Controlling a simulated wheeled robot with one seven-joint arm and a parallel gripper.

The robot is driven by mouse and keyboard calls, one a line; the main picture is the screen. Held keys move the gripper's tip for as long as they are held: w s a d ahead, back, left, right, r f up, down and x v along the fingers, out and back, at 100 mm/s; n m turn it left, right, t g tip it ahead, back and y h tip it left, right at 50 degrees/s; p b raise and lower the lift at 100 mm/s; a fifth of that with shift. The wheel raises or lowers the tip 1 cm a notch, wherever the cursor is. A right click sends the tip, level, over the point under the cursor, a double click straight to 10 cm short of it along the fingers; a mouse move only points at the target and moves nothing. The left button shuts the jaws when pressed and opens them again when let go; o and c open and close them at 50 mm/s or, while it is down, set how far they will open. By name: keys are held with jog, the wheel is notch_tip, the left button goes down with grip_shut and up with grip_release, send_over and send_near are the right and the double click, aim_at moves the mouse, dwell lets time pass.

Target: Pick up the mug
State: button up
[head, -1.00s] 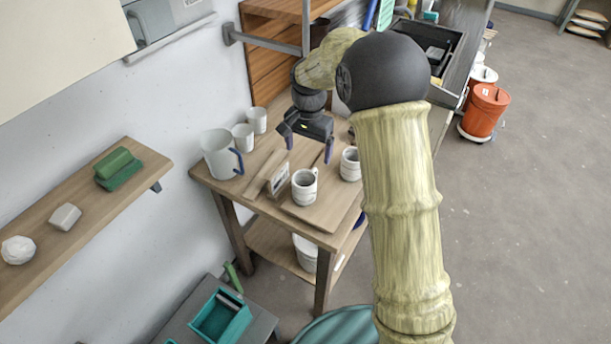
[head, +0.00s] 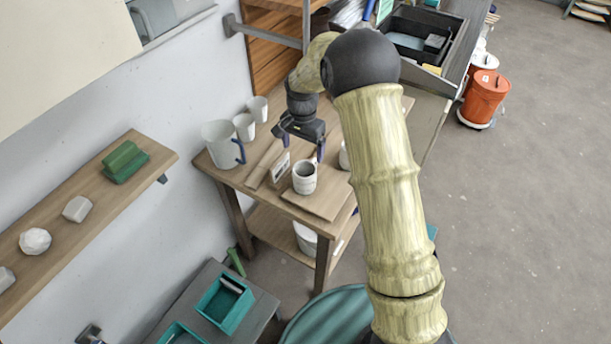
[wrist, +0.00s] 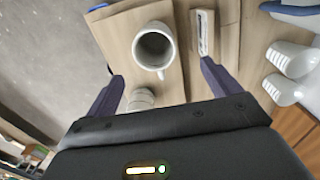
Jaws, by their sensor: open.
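A white mug (head: 304,180) stands upright on a wooden board near the table's front. It also shows from above in the wrist view (wrist: 152,50), its handle toward the gripper body. A second white mug (head: 344,158) is mostly hidden behind my arm. In the wrist view the second mug (wrist: 141,98) is partly covered by my gripper. My gripper (head: 302,147) is open and empty, above and behind the first mug. In the wrist view its two fingers (wrist: 163,71) are spread apart, with that mug just beyond their tips.
A small sign (head: 280,166) stands left of the mug. A white pitcher (head: 217,150) with a blue handle and two white cups (head: 244,127) stand along the wall. A shelf (head: 95,205) is at left. Orange buckets (head: 485,98) stand on the floor at right.

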jog(key=p, duration=0.2)
send_near(306, 173)
jog(key=shift+s+a+f, duration=0.25)
jog(key=shift+s+f, duration=0.25)
jog(key=shift+s, duration=0.05)
jog(key=shift+s+a+f, duration=0.25)
jog(key=shift+s+f, duration=0.2)
jog(key=shift+s, duration=0.1)
jog(key=shift+f, duration=0.1)
jog(key=shift+s+d+f+p, duration=0.15)
jog(key=shift+f+p, duration=0.1)
jog(key=shift+p, duration=0.25)
jog(key=f, duration=0.1)
jog(key=f+p, duration=0.2)
jog(key=shift+d+f, duration=0.25)
jog(key=shift+f, duration=0.5)
jog(key=shift+s, duration=0.15)
jog(key=c, duration=1.3)
